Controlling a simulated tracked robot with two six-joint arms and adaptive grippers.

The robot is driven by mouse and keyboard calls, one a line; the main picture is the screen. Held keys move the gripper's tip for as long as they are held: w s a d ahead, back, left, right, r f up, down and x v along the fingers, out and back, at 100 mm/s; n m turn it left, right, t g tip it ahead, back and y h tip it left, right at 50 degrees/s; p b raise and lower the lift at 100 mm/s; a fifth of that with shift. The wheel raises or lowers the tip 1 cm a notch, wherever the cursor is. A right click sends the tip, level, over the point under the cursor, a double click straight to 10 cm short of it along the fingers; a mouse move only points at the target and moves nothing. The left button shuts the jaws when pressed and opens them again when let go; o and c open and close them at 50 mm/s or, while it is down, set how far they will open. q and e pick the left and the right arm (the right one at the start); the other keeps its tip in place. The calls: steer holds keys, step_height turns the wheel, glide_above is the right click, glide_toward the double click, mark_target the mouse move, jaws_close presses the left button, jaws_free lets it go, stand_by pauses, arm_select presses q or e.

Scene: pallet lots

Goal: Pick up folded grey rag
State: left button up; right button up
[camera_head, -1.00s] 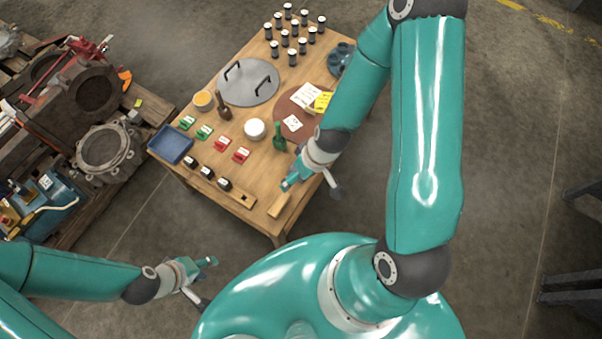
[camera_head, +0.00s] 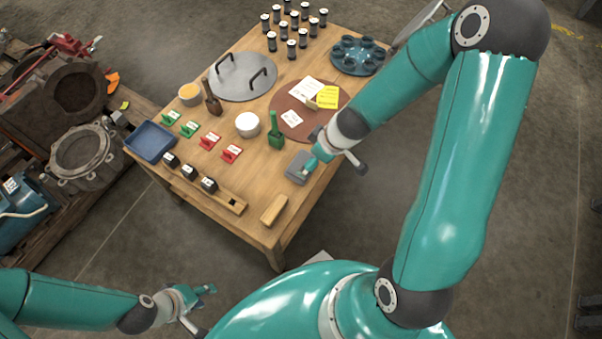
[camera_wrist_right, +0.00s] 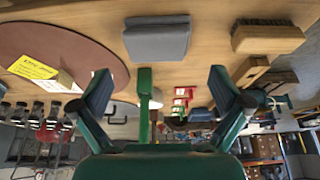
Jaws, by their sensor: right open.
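The folded grey rag (camera_head: 298,168) lies flat on the wooden table near its right edge, in front of the green scoop. In the right wrist view the rag (camera_wrist_right: 157,40) is a grey square block shape, above and between the spread fingers. My right gripper (camera_head: 336,168) is open and empty, just to the right of the rag; one fingertip appears over the rag's right side. Its two fingers show apart in the wrist view (camera_wrist_right: 160,82). I cannot tell whether it touches the rag. My left gripper (camera_head: 206,307) is open and empty, off the table at lower left.
A brown round mat (camera_head: 325,128) with notes lies behind. Red and green tags, black blocks and a blue tray (camera_head: 151,142) fill the left.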

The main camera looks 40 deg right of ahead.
mark_target(302, 164)
steer(key=b+x, duration=0.2)
steer(key=x, duration=0.2)
steer(key=b+x, duration=0.2)
steer(key=x, duration=0.2)
steer(key=shift+w+r+b, duration=0.1)
steer(key=shift+w+b, duration=0.15)
steer(key=shift+b, duration=0.1)
steer(key=shift+r, duration=0.1)
steer(key=c, duration=0.9)
step_height(302, 164, up, 28)
steer(key=p, duration=2.8)
steer(key=shift+p, duration=0.4)
